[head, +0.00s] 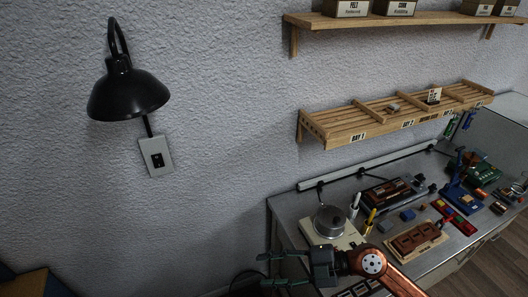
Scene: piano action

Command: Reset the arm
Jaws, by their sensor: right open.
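My right gripper (270,270) shows in the head view at the bottom centre. Its arm, copper-coloured with a dark wrist, comes in from the lower right. The two thin greenish fingers point left and stand apart, with nothing visible between them. The gripper is in front of the workbench's (285,215) left end, and the arm hides part of the bench's front. My left gripper is not in view.
On the bench stand a round metal pot on a pale base (330,222), a wooden tray with brown blocks (416,240), a blue stand (458,197) and several small tools. A slatted rack (370,124) and upper shelf (400,21) hang above. A black lamp (128,95) hangs left.

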